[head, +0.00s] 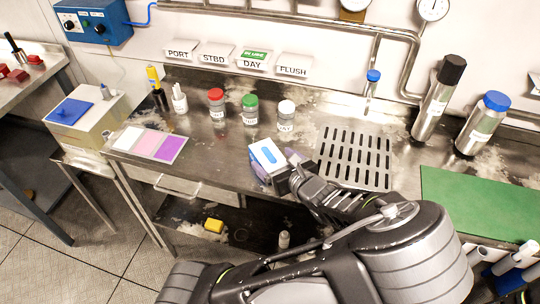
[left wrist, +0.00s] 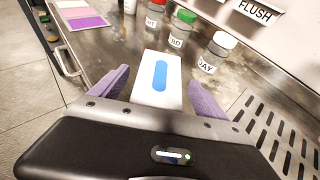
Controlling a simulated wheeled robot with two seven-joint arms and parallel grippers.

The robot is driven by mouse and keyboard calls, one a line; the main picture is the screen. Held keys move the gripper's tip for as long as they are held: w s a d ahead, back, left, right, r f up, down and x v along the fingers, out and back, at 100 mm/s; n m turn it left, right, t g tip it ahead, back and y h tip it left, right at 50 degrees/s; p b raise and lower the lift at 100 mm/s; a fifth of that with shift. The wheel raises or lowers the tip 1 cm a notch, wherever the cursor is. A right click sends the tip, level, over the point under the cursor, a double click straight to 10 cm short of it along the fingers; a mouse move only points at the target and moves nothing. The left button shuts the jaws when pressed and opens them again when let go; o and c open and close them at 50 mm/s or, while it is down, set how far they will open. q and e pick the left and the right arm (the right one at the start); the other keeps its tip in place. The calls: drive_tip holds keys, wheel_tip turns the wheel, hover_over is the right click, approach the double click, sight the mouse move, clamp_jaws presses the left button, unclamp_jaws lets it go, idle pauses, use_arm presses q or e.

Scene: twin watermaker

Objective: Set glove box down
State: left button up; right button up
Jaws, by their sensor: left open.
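The glove box (head: 267,154) is a small white box with a blue oval on top. It rests on the steel counter close to its front edge, left of the slotted drain. My left gripper (head: 279,168) is open at the box. In the left wrist view the glove box (left wrist: 157,91) stands between the two purple fingers of the left gripper (left wrist: 158,79), with a gap visible on each side. The head view partly hides the box's near end behind the gripper. My right gripper is not in view.
Red-, green- and white-capped jars (head: 286,116) stand behind the box on the steel counter (head: 215,165). A white, pink and purple panel (head: 150,144) lies to the left. The slotted drain (head: 354,158) and a green mat (head: 480,203) are to the right. Metal bottles (head: 483,123) stand at the back right.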

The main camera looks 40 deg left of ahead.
use_arm(q)
drive_tip(key=v, duration=0.8)
drive_tip(key=shift+d+r, duration=0.15)
